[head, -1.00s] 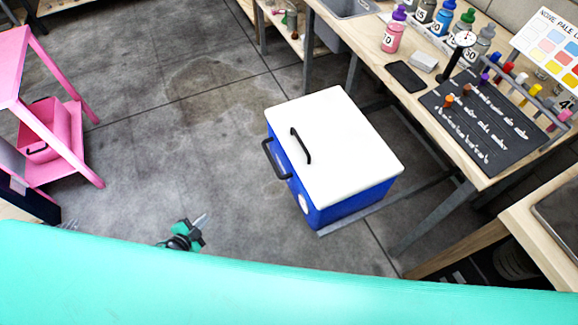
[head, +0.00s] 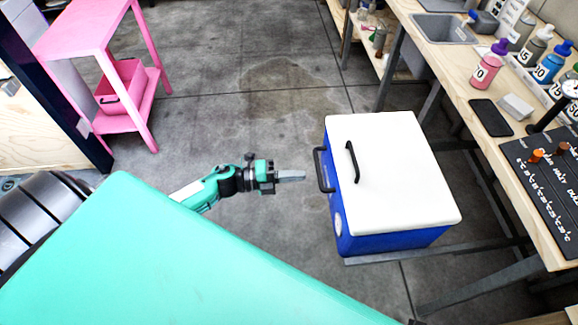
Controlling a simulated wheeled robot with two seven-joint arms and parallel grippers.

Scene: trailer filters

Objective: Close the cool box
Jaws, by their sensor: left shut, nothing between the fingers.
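The cool box (head: 392,242) is blue with a white lid (head: 405,175) and stands on a low grey support on the floor. The lid lies flat over the top and looks shut. A black handle (head: 352,162) is on the lid, and another black handle (head: 321,170) is on the left side of the box. My left gripper (head: 300,176) is shut and empty, just left of the side handle, its fingertips pointing at it with a small gap. My right gripper is not in view.
A wooden workbench with a sink (head: 444,28), bottles, a phone (head: 491,117) and a dark board (head: 545,190) runs along the right. A pink shelf (head: 90,30) holding a pink bin (head: 122,88) stands at upper left. The floor between is clear.

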